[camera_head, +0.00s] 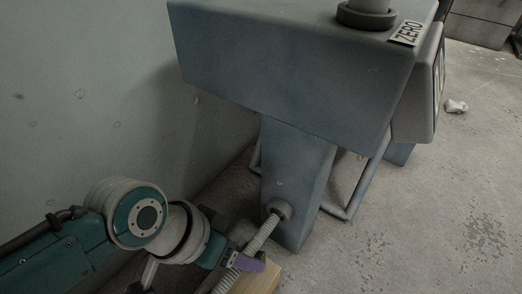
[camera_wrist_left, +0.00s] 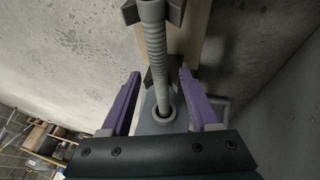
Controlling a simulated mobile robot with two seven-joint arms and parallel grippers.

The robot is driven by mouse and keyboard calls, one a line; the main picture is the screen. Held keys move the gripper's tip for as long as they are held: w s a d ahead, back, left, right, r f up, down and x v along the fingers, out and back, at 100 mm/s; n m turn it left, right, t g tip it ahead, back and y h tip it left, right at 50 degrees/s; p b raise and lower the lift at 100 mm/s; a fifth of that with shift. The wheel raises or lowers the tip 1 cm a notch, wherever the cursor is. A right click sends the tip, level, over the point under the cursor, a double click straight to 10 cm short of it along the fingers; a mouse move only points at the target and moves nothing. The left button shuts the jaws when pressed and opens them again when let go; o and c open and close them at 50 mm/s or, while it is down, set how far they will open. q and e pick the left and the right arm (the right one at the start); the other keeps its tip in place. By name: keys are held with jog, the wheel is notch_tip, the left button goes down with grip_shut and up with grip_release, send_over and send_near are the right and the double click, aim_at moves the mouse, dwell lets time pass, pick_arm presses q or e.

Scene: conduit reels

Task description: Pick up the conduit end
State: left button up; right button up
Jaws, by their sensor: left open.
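The conduit (camera_head: 256,240) is a grey ribbed hose. In the head view it slopes from the bottom edge up to a round collar (camera_head: 283,208) on the leg of a blue-grey machine. My left gripper (camera_head: 245,262) is at the conduit, low in the picture, with a purple finger showing. In the left wrist view the conduit (camera_wrist_left: 155,55) runs down between the two open purple fingers of the left gripper (camera_wrist_left: 160,75), with a gap on each side. Its lower end meets the collar (camera_wrist_left: 165,113); its upper end passes a dark bracket. My right gripper is not in view.
The blue-grey machine (camera_head: 300,70) with a "ZERO" label (camera_head: 407,33) fills the upper middle. A wooden block (camera_head: 262,278) lies beside the conduit. A grey wall (camera_head: 80,90) stands close on the left. The concrete floor (camera_head: 430,210) at right is mostly clear.

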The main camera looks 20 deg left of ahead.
pick_arm(q)
jog(key=shift+a+f, duration=0.1)
jog(key=shift+f, duration=0.1)
dwell(0.6)
jog(key=shift+c, duration=0.3)
grip_shut()
